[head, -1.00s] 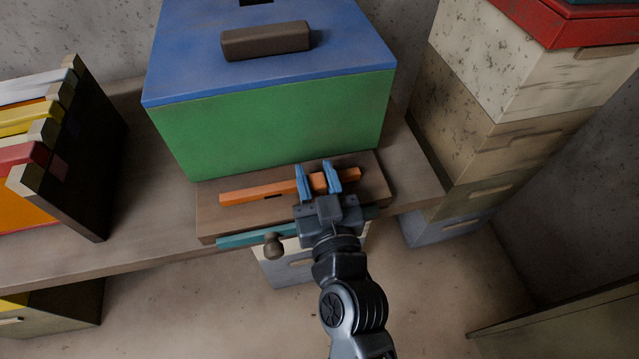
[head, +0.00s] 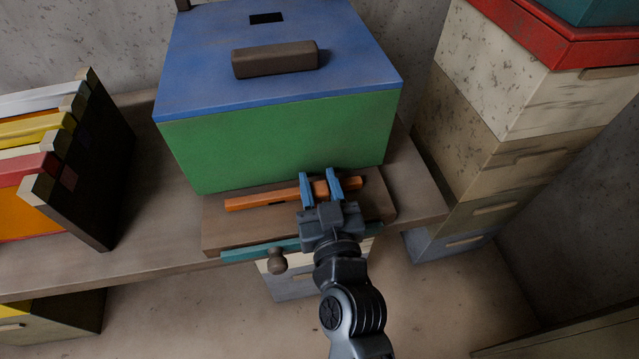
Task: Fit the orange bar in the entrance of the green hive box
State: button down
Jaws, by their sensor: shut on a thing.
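The green hive box (head: 280,145) stands on the bench with a blue lid (head: 205,60) and a brown handle block on top. A brown board (head: 225,230) juts out at the foot of its front. My gripper (head: 320,185) is shut on the orange bar (head: 262,199), gripping it right of its middle. The bar lies crosswise over the board, in front of the box's front face, its right end slightly higher in the picture. A small dark notch shows in the bar's lower edge. I cannot tell whether the bar touches the board. The entrance is not clearly visible.
A teal drawer front with a round knob (head: 277,261) is below the board. A dark rack with coloured frames (head: 85,170) stands at the left on the bench (head: 110,265). Stacked pale hive boxes (head: 480,130) rise at the right. Bare bench lies left of the green box.

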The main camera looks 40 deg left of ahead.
jog(key=shift+w+a, duration=0.25)
jog(key=shift+a, duration=0.1)
jog(key=shift+s+d, duration=0.15)
jog(key=shift+s+d, duration=0.15)
jog(key=shift+d, duration=0.05)
jog(key=shift+r, duration=0.1)
dwell(0.9)
jog(key=shift+w+a, duration=0.3)
jog(key=shift+a, duration=0.05)
jog(key=shift+s+d, duration=0.15)
jog(key=shift+s+d+b, duration=0.15)
jog(key=shift+d+b, duration=0.1)
jog(key=shift+b, duration=0.15)
dwell(0.6)
